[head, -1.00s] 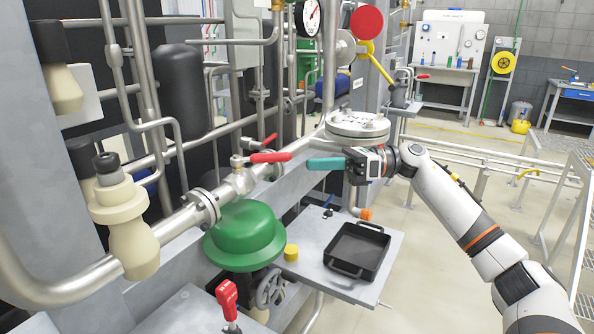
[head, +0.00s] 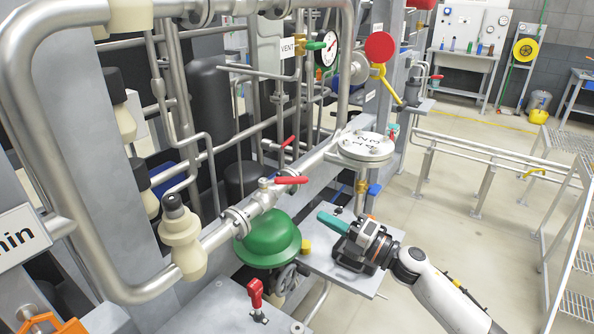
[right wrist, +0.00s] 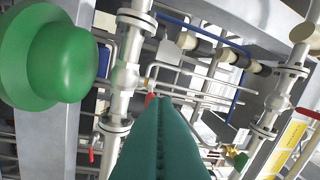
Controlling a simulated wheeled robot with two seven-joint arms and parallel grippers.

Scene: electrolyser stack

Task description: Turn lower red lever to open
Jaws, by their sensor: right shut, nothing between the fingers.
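A red lever (head: 291,180) sits on a valve in the slanting steel pipe (head: 215,238). A second red lever (head: 287,142) is behind it, and a red handle (head: 256,293) stands upright lower, at the front. I cannot tell which is the task's lower one. My right gripper (head: 321,216) is shut and empty, its teal fingers pointing left, apart from the levers and right of the green dome (head: 268,240). In the right wrist view the shut fingers (right wrist: 158,120) partly cover a red piece (right wrist: 150,99) near their tips. My left gripper is not in view.
A black tray (head: 345,262) lies on a grey shelf (head: 318,262), partly hidden by my right gripper. A yellow cap (head: 306,247) is beside the dome. A round flange (head: 366,147) stands above my gripper.

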